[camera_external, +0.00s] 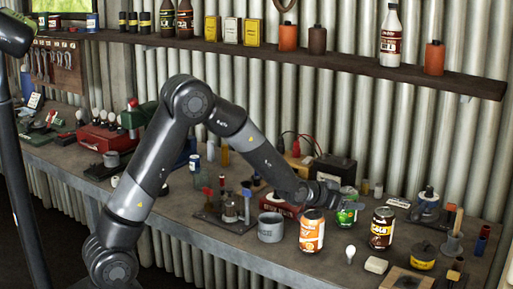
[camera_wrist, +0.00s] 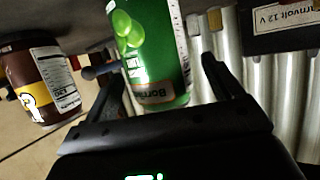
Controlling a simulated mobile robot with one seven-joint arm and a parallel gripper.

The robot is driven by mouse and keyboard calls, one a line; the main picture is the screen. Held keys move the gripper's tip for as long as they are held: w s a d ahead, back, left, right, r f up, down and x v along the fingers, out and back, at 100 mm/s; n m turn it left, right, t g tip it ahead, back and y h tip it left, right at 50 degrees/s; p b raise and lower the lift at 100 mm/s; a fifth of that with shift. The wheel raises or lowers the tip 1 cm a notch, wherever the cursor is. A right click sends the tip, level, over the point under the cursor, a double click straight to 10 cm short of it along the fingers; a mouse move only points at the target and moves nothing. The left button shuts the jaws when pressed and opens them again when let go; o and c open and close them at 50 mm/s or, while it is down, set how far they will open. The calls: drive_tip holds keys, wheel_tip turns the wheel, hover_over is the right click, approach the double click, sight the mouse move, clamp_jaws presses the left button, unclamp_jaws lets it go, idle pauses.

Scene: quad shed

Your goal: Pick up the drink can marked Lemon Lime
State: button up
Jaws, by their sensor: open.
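The green Lemon Lime can (camera_external: 347,216) stands on the workbench between an orange can and a brown can. In the wrist view the green can (camera_wrist: 152,45) shows large and tilted, with its far end cut off by the frame. My gripper (camera_external: 328,196) is at the can's left and back side in the external view, and hides part of it. In the wrist view my gripper (camera_wrist: 162,72) is open, with one finger on each side of the green can. I cannot tell whether either finger touches it.
The orange can (camera_external: 312,232) stands close in front of my gripper. The brown cola can (camera_external: 381,229) stands to the right and shows in the wrist view (camera_wrist: 43,85). A shelf (camera_external: 330,60) runs above.

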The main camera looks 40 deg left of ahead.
drive_tip(key=shift+w+d+f, duration=0.2)
drive_tip(key=shift+w+f, duration=0.05)
drive_tip(key=shift+w, duration=0.2)
drive_tip(key=shift+c, duration=0.5)
drive_tip(key=shift+r, duration=0.1)
drive_tip(key=c, duration=1.2)
